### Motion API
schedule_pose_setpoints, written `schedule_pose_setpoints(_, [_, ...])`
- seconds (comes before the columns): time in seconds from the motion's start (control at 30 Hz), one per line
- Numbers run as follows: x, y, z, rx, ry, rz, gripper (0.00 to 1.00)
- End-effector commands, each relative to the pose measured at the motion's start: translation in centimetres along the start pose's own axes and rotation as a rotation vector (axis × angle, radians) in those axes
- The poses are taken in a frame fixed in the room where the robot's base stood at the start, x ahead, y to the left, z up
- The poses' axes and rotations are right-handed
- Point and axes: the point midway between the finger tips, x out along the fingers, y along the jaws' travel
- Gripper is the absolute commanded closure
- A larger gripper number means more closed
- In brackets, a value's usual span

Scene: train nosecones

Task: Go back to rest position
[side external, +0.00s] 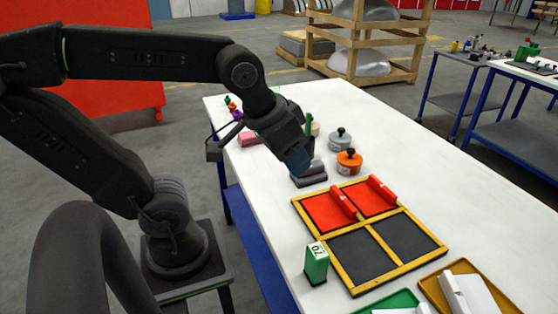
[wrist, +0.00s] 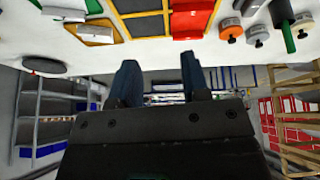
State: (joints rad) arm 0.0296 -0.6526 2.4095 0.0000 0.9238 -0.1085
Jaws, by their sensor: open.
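My gripper (side external: 300,160) hangs from my bent arm over the far half of the white table, above a dark grey block (side external: 310,176). In the wrist view the two dark blue-grey fingers (wrist: 160,75) stand apart with nothing between them. A yellow-framed tray (side external: 345,268) lies on the table to the right of my gripper.
An orange lidded pot (side external: 349,163) and a grey one (side external: 340,141) stand close to my gripper. A green block (side external: 316,264) stands by the tray's near left. Yellow (side external: 430,290) and green (side external: 385,303) trays with white parts lie nearest the camera.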

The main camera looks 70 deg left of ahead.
Motion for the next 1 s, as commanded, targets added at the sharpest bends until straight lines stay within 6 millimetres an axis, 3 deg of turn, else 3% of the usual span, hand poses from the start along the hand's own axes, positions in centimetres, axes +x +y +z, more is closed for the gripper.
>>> schedule_pose_setpoints(0.2, [0.3,-0.9,2.2,0.080,0.033,-0.012,0.58])
schedule_pose_setpoints(1.0, [0.3,-0.9,2.3,0.083,0.032,-0.012,0.58])
